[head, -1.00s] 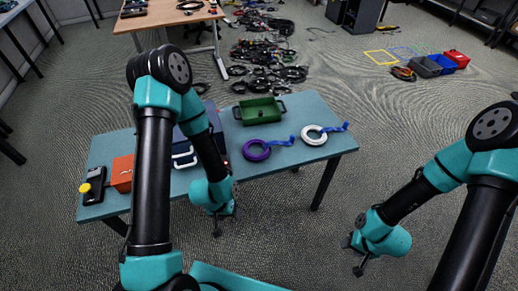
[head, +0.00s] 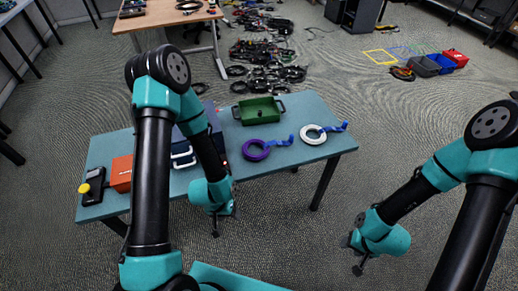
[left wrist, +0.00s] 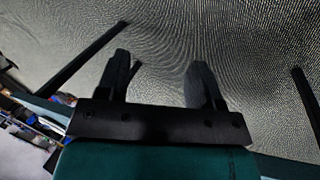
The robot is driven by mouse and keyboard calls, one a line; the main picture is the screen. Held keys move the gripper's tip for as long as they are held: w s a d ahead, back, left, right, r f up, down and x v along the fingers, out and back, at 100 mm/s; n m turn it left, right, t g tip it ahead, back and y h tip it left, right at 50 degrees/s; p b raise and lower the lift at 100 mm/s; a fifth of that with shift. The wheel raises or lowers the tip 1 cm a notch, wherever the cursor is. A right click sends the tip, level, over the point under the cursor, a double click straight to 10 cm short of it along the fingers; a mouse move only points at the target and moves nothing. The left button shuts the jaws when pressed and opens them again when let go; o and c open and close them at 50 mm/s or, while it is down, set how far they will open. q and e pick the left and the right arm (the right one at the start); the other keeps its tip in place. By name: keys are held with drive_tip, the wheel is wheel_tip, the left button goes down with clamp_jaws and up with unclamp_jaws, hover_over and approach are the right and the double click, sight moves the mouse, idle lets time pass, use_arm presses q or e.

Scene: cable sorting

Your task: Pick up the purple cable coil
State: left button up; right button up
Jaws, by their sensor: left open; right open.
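My right gripper (head: 357,268) hangs over the floor at the lower right, open and far from the coil.
A white coil (head: 313,134) lies right of the purple one. A green tray (head: 259,110) stands behind it. A blue bin (head: 213,122), partly hidden by my left arm, and an orange box (head: 122,173) stand at the left. The table's (head: 300,165) right front is clear.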

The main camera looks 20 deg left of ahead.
use_arm(q)
drive_tip(key=w+r, duration=0.4)
drive_tip(key=w, duration=0.2)
drive_tip(key=w+a+r+n+g+y, duration=0.1)
drive_tip(key=w+r, duration=0.3)
drive_tip(key=w, duration=0.2)
drive_tip(key=w+r+n+g+y, duration=0.1)
drive_tip(key=w+r, duration=0.3)
drive_tip(key=w, duration=0.2)
drive_tip(key=shift+w+a, duration=0.1)
drive_tip(key=shift+a, duration=0.3)
drive_tip(key=w+r+n+t+y, duration=0.1)
drive_tip(key=w+r+n, duration=0.1)
drive_tip(key=w+r, duration=0.7)
drive_tip(key=shift+w+a+r+n+y, duration=0.25)
drive_tip(key=shift+r+n+y, duration=0.15)
drive_tip(key=shift+r, duration=0.45)
hover_over(245, 150)
wheel_tip(245, 150, down, 12)
drive_tip(key=shift+r, duration=0.15)
drive_tip(key=shift+w+f, duration=0.1)
drive_tip(key=shift+f, duration=0.2)
